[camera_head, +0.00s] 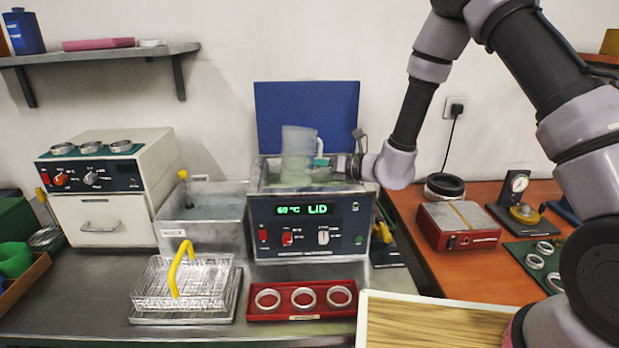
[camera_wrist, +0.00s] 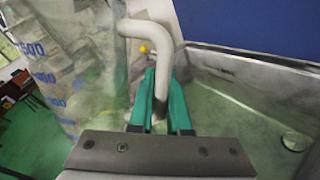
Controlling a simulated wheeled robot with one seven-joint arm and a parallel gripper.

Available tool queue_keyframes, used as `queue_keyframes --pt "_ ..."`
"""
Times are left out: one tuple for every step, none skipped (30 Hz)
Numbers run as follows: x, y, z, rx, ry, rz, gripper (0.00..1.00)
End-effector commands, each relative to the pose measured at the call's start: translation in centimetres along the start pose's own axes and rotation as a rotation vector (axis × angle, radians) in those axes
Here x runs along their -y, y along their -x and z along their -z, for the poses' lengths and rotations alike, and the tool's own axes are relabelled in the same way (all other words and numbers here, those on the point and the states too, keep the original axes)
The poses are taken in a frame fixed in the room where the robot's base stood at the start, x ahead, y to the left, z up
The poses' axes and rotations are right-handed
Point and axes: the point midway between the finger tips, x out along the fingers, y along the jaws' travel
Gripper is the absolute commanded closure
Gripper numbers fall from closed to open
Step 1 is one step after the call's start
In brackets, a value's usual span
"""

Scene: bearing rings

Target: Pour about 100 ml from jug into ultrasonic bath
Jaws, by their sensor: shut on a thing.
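The jug (camera_head: 298,148) is translucent, and its liquid level is hard to make out. It is over the open ultrasonic bath (camera_head: 312,212) and looks close to upright, perhaps slightly tilted. In the wrist view the jug (camera_wrist: 62,70) shows blue volume marks and a pale handle (camera_wrist: 180,32). My gripper (camera_head: 322,160) comes in from the right. In the wrist view its green fingers (camera_wrist: 160,103) are shut around the handle. The bath basin (camera_wrist: 235,122) holds greenish liquid in the wrist view. The bath's blue lid (camera_head: 307,115) stands raised behind. Its display reads 60 °C and LID. No stream is visible.
A tank (camera_head: 203,215) of liquid stands left of the bath. In front are a wire basket (camera_head: 185,285) with a yellow handle and a red tray (camera_head: 306,313) with three rings. A red device (camera_head: 457,226) and a dial gauge (camera_head: 518,200) are on the right bench.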

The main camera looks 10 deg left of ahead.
Motion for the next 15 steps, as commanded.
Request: queue_keyframes --pt "-0.39 0.05 -0.70 0.018 0.044 -0.001 1.00" --pt "-0.54 0.09 -0.95 0.026 0.074 -0.001 1.00" --pt "-0.73 0.15 -1.27 0.038 0.111 0.000 1.00" --pt "-0.68 0.14 -1.10 0.044 0.133 0.000 1.00" --pt "-0.69 0.15 -1.09 0.051 0.157 0.000 1.00" --pt "-0.73 0.16 -1.13 0.062 0.189 0.001 1.00" --pt "-0.76 0.16 -1.14 0.068 0.213 0.001 1.00" --pt "-0.79 0.17 -1.16 0.075 0.235 0.001 1.00" --pt "-0.83 0.18 -1.17 0.084 0.263 0.002 1.00" --pt "-0.88 0.20 -1.21 0.090 0.284 0.001 1.00" --pt "-0.93 0.21 -1.26 0.096 0.303 0.001 1.00" --pt "-0.99 0.23 -1.30 0.103 0.326 0.001 1.00" --pt "-1.03 0.24 -1.31 0.108 0.342 0.001 1.00" --pt "-1.07 0.25 -1.35 0.113 0.357 0.001 1.00" --pt "-1.13 0.25 -1.40 0.118 0.375 0.000 1.00"
